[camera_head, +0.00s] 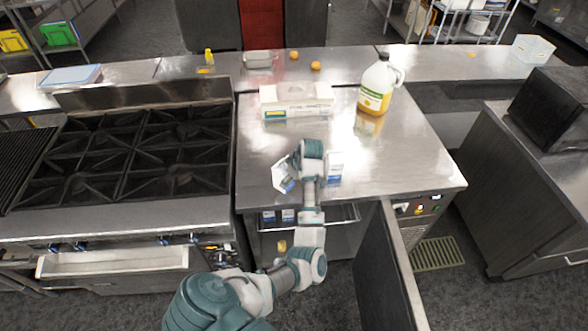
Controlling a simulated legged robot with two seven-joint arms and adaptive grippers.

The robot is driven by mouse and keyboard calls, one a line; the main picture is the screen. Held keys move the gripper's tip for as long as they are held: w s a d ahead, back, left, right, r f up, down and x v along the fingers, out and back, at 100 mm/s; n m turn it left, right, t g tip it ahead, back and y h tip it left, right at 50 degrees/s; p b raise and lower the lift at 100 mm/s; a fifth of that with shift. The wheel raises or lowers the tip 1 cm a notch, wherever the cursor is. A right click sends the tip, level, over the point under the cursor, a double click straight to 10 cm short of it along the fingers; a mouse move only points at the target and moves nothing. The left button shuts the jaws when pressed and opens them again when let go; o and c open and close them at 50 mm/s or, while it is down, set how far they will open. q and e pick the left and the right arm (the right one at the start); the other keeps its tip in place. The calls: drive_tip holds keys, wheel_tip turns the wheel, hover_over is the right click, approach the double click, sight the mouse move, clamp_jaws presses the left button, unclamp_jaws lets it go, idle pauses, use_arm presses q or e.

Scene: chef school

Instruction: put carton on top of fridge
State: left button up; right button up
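The fridge is a low steel cabinet under the counter, and its flat steel top (400,165) is part of the work surface. Its door (385,265) stands open toward me. A small white-and-blue carton (284,176) shows tilted just left of my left wrist, at the fridge top. Another white-and-blue carton (335,167) stands upright just right of the wrist. My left gripper (305,160) is over the front of the fridge top, between these cartons. Its fingers are hidden, so I cannot tell whether it holds the tilted carton. My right gripper is out of view.
More small cartons (288,215) are inside the open fridge. A long white box (296,101) and a yellow-filled jug (377,86) stand at the back of the top. A stove (130,150) adjoins on the left. The right side of the top is clear.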

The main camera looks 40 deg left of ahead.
use_arm(q)
drive_tip(key=w+a+f, duration=0.1)
drive_tip(key=w+f, duration=0.1)
drive_tip(key=w+a+f+p, duration=0.1)
drive_tip(key=w+a, duration=0.1)
drive_tip(key=shift+a+f, duration=0.2)
drive_tip(key=shift+f, duration=0.2)
drive_tip(key=shift+w+f, duration=0.1)
drive_tip(key=shift+f, duration=0.05)
drive_tip(key=shift+a, duration=0.1)
drive_tip(key=shift+f, duration=0.15)
drive_tip(key=o, duration=1.5)
drive_tip(key=shift+o, duration=0.2)
